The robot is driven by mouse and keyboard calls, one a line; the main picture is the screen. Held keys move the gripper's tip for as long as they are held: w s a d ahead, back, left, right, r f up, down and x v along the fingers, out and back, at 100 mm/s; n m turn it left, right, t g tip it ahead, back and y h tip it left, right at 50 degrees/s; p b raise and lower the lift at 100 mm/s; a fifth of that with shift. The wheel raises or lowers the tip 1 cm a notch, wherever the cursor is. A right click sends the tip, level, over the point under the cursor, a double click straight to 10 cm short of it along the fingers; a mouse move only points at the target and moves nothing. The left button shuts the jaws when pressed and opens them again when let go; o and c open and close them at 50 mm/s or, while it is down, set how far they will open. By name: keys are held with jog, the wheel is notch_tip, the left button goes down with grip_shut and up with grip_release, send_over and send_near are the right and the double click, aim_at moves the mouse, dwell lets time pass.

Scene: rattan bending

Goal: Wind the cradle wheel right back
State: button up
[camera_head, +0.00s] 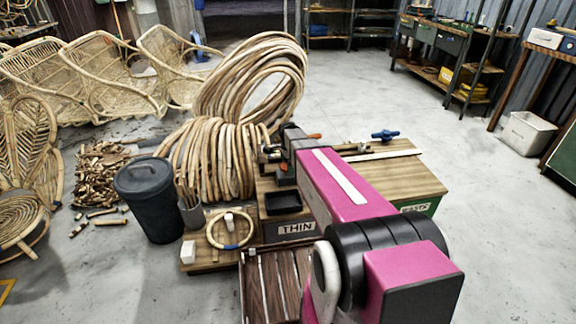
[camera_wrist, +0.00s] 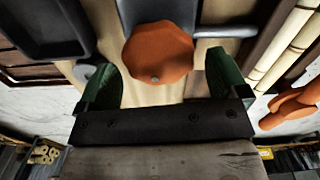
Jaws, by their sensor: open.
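In the wrist view an orange faceted knob-like wheel (camera_wrist: 158,50) lies straight ahead of my gripper (camera_wrist: 162,80). The two green fingers are open, one to each side of the wheel, with gaps between. I cannot tell how deep it sits between them, and they do not appear to grip it. A second orange part (camera_wrist: 295,106) is at the right edge. In the head view an orange part (camera_head: 314,136) and a blue handwheel (camera_head: 385,135) show on the wooden workbench (camera_head: 410,178). My arm hides the fingertips there. Which wheel is the cradle's is not marked.
A black tray (camera_head: 283,203) and a THIN sign (camera_head: 297,228) are at the bench's near left. A low board holds a rattan ring (camera_head: 230,231). A dark bin (camera_head: 152,199) and rattan coils (camera_head: 215,160) stand left.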

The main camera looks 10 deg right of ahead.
jog(key=shift+f, duration=0.45)
jog(key=c, duration=0.9)
